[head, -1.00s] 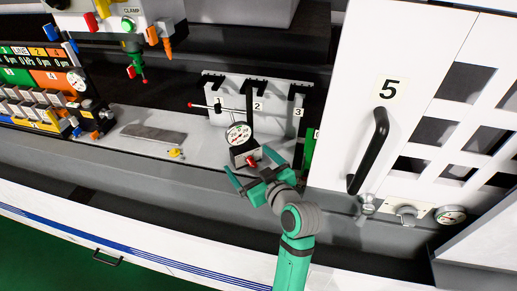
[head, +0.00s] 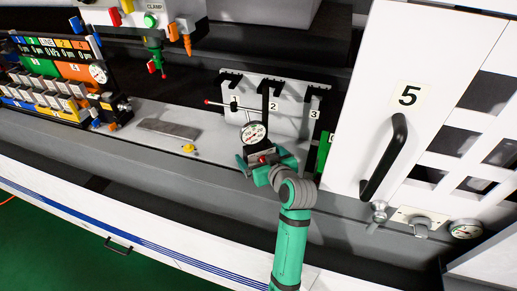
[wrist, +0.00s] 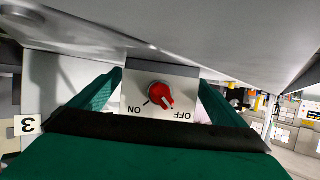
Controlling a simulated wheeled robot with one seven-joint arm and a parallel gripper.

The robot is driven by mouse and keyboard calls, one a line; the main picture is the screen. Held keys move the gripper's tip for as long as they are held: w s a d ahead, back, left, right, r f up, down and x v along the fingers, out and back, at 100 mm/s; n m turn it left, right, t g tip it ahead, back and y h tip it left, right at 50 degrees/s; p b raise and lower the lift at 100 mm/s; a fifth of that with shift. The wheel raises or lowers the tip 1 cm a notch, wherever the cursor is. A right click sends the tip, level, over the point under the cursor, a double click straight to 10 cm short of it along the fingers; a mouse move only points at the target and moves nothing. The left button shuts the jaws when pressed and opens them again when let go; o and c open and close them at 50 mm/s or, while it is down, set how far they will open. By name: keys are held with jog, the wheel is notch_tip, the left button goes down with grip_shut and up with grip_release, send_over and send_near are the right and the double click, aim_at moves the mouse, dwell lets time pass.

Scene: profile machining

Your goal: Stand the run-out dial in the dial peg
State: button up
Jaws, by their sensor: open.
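The run-out dial (head: 254,133) is a round white-faced gauge standing on a block base in front of the white numbered rack. A thin rod with a red tip reaches left from its dark post. The wrist view shows its pale base (wrist: 131,83) with a red knob (wrist: 159,94) and ON and OFF marks. My gripper (head: 264,160) is open at the base. In the wrist view, its green fingers (wrist: 160,93) lie on either side of the base; I cannot tell whether they touch it. I cannot pick out the dial peg for certain.
The white rack (head: 287,112) with black hooks and numbers 1, 2 and 3 stands behind. The door with black handle (head: 384,158) is close on the right. A grey plate (head: 168,129) and small yellow part (head: 188,148) lie left. The ledge between is clear.

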jog(key=c, duration=2.2)
jog(key=shift+o, duration=0.2)
jog(key=shift+w+r, duration=0.1)
jog(key=shift+r, duration=0.15)
